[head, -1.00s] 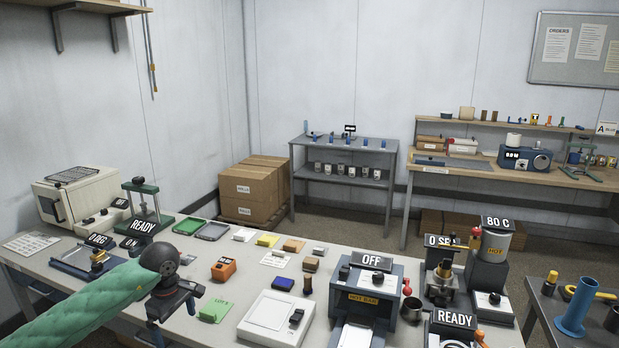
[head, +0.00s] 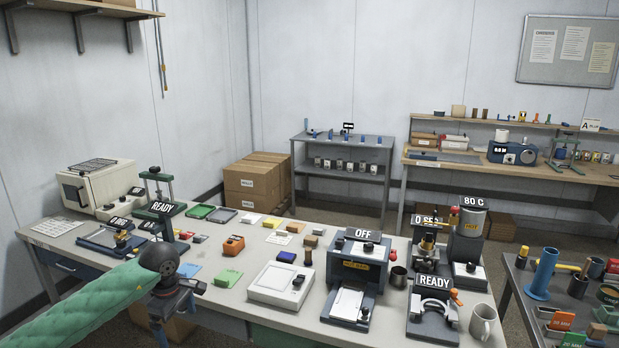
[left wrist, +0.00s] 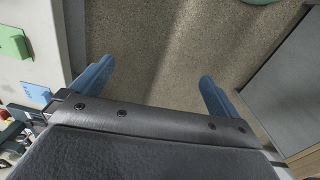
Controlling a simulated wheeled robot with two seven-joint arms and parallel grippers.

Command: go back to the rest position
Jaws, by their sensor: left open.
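My left arm, in a green padded sleeve, comes in from the lower left of the head view. My left gripper (head: 168,322) points down near the table's front edge, with its fingertips hard to make out. In the left wrist view its two blue fingers (left wrist: 155,72) are wide apart, with nothing between them and the speckled floor below. My right arm and gripper are not in view.
The worktable (head: 215,295) holds a white scale (head: 280,285), a hot-bar press marked OFF (head: 360,262), a READY device (head: 433,310) and a mug (head: 484,322). A side table (head: 515,290) with tools stands at right. Floor shows between the tables.

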